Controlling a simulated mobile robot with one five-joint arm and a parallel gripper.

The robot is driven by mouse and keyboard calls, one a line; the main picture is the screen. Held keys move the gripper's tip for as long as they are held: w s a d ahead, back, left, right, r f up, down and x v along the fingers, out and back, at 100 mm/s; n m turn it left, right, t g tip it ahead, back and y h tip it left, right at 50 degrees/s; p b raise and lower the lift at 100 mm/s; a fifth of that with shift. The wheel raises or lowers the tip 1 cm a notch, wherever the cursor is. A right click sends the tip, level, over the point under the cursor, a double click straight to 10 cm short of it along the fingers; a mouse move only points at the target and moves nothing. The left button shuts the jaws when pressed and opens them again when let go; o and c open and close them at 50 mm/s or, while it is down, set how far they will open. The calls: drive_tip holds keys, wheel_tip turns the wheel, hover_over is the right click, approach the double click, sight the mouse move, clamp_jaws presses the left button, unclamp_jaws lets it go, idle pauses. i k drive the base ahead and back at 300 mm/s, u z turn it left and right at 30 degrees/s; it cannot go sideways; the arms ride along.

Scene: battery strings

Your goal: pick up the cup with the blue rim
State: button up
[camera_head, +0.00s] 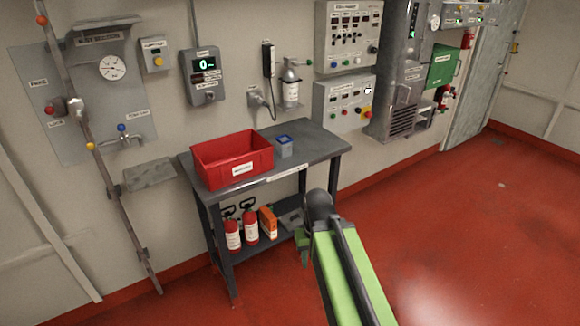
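A small grey cup with a blue rim (284,147) stands upright on the dark grey table (318,142), just right of a red bin. My green and black arm reaches up from the bottom of the view. My gripper (305,254) is at the arm's far end, in front of the table's right side and lower than the tabletop in the picture. It is apart from the cup. The arm's end partly hides the gripper, and I cannot tell whether its fingers are open or shut.
The red bin (220,174) takes up the table's left half. Fire extinguishers (250,226) and an orange box (268,222) are on the lower shelf. Control panels (343,105) and a spray bottle (290,88) are on the wall behind. Red floor (450,215) is clear at right.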

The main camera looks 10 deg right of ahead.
sight(284, 143)
drive_tip(key=z, duration=0.3)
drive_tip(key=k, duration=0.25)
drive_tip(key=u, duration=1.15)
drive_tip(key=i, duration=0.95)
drive_tip(key=u, duration=0.35)
drive_tip(key=i, duration=1)
drive_tip(key=z, duration=0.35)
